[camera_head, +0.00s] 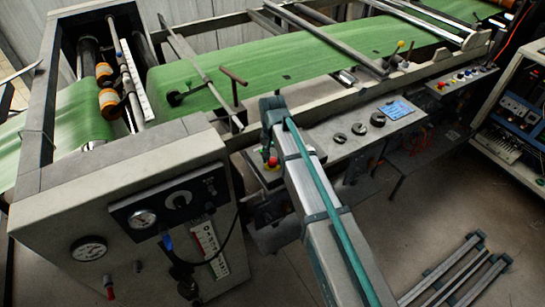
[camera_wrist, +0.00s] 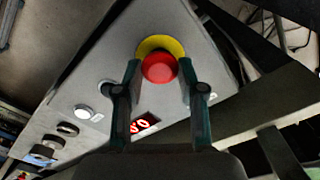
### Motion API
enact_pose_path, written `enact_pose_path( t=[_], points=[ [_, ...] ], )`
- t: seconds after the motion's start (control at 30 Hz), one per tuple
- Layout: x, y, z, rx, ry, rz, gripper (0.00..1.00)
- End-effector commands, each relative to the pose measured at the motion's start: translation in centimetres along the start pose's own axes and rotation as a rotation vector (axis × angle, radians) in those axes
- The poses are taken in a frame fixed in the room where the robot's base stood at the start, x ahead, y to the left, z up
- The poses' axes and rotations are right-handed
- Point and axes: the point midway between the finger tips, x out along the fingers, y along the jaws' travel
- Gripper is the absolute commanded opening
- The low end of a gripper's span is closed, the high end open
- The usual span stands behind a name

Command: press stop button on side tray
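The stop button is a red mushroom cap (camera_wrist: 159,68) on a yellow collar (camera_wrist: 160,45), set in the grey face of the side tray (camera_wrist: 190,30). In the wrist view my gripper (camera_wrist: 159,63) is open, with one finger on each side of the red cap and nothing held. The fingertips overlap the collar's edges in the picture; I cannot tell whether they touch. In the head view a small red cap (camera_head: 273,162) shows beside my arm at the near end of the machine. My gripper is mostly hidden there.
The wrist view shows a red digital display (camera_wrist: 145,124), a pale round button (camera_wrist: 83,112) and dark knobs (camera_wrist: 67,129) beside the stop button. A gauge cabinet (camera_head: 130,210) stands left in the head view. Grey bars (camera_head: 460,270) lie on the floor at right.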

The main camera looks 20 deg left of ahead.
Motion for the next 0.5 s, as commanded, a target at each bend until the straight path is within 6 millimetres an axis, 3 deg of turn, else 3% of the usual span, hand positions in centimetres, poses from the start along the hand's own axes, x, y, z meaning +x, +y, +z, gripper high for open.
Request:
enact_pose_path(
  t=[0.03, 0.17, 0.5],
  points=[
    [0.25, 0.06, 0.11, 0.000, -0.003, 0.002, 0.46],
    [0.21, 0.05, 0.10, 0.000, -0.003, 0.002, 0.66],
    [-0.04, 0.03, 0.05, 0.000, -0.002, 0.001, 0.66]
  ],
)
